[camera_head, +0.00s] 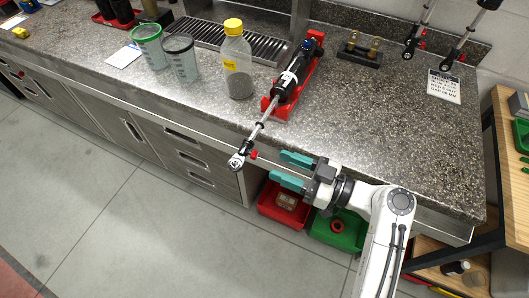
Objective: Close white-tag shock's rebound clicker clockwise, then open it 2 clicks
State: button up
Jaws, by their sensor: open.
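A black shock (293,82) with a white tag (287,79) lies in a red cradle (311,74) on the bench. Its bare shaft (258,130) sticks out toward the front edge and ends in a metal eyelet (236,162) beyond that edge. A small red knob (254,154) sits on the right side of the eyelet end. My gripper (278,165) is open, with two teal fingers pointing left at the knob. The fingertips are just right of the knob and appear apart from it. The knob's markings are too small to read.
A yellow-capped bottle (237,62) and two cups (181,58) stand left of the shock. Two more shocks (418,30) hang at the back right. A red bin (282,208) and a green bin (337,232) are below the bench edge. The right benchtop is mostly clear.

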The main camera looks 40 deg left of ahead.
aim_at(255, 155)
jog(key=p+x, duration=0.1)
jog(key=x, duration=0.4)
jog(key=shift+s+a, duration=0.1)
jog(key=shift+a, duration=0.2)
grip_shut()
